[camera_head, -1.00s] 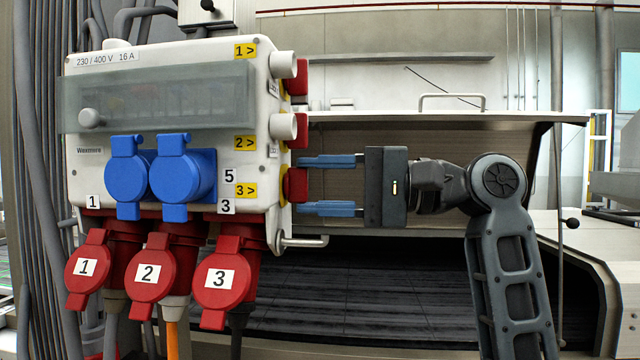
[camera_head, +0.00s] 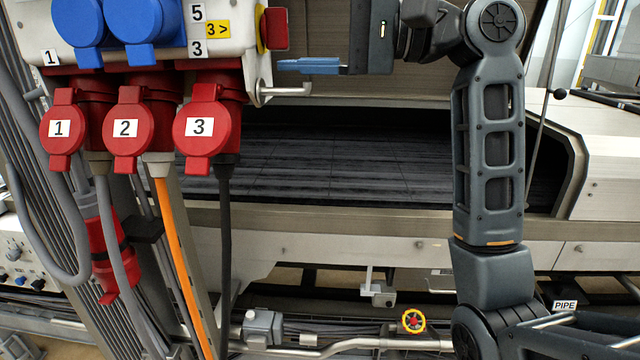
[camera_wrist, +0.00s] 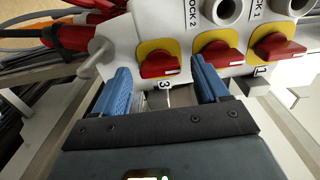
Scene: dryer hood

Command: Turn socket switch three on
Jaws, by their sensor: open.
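Red switch three (camera_head: 272,28) sticks out from the right side of the white socket box (camera_head: 150,50) in the head view, beside a "3 >" label. In the wrist view it is the red knob (camera_wrist: 160,65) on a yellow plate, with a "3" tag below it. Its bar lies roughly crosswise there, similar to the other knobs. My gripper (camera_wrist: 162,78) is open, its blue fingers on either side of switch three, with a gap visible on both sides. In the head view only the lower blue finger (camera_head: 310,66) shows; the upper one is out of frame.
In the wrist view, two more red knobs (camera_wrist: 217,53) (camera_wrist: 278,47) sit to the right, near round grey sockets. Numbered red sockets (camera_head: 207,126) hang under the box. A metal bracket (camera_head: 285,90) juts out just below my lower finger.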

